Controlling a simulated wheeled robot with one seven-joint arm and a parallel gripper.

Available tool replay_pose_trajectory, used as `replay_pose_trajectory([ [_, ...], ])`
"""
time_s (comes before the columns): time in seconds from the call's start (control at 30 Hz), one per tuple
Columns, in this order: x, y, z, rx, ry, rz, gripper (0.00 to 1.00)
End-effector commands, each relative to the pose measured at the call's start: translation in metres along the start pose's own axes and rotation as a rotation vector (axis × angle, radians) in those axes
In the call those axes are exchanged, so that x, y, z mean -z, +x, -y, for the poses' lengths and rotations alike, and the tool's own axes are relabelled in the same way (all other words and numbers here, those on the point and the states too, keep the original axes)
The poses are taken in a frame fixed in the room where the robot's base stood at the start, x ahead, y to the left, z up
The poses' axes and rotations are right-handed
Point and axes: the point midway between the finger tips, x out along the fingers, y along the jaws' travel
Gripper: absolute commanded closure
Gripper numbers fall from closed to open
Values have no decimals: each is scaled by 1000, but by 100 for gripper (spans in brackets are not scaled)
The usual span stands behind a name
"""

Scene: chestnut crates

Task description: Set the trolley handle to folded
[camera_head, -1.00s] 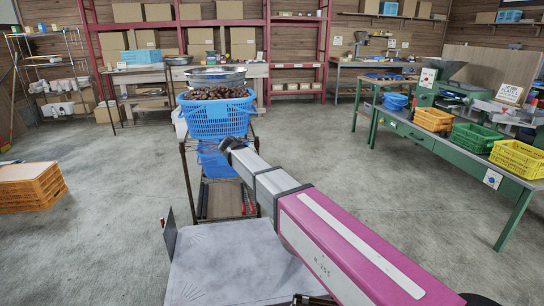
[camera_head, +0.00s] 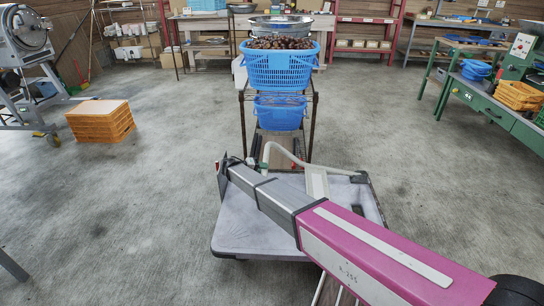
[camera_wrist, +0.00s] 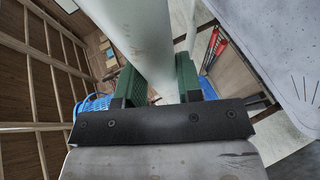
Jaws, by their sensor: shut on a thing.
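The trolley (camera_head: 250,230) has a flat grey deck in front of me in the head view. Its handle (camera_head: 290,154) is a pale bent tube near the deck's far edge, with a small pale panel (camera_head: 317,184) below it. It looks low and slanted there; its exact angle is hard to tell, and my arm covers part of the deck. My gripper (camera_head: 258,164) is at the tube's left part. In the wrist view, the handle tube (camera_wrist: 140,30) passes between the green finger pads of my gripper (camera_wrist: 158,84), which is shut on it.
A rack behind the deck holds an upper blue basket (camera_head: 277,72) of chestnuts and a lower blue basket (camera_head: 279,113). Orange crates (camera_head: 100,125) are stacked at left. A green workbench (camera_head: 490,105) stands at right.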

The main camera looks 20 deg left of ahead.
Motion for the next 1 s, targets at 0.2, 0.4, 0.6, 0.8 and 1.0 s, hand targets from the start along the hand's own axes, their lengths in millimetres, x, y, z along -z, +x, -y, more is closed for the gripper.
replay_pose_trajectory([
  [0.2, 1, 1, 50, 6, 1, 3, 100],
  [0.4, 0, 2, 72, 8, 3, 2, 100],
  [0.6, -1, 3, 80, 8, 3, 1, 100],
  [0.8, -1, 3, 80, 9, 3, 0, 100],
  [1.0, 0, 2, 80, 9, 3, -1, 47],
])
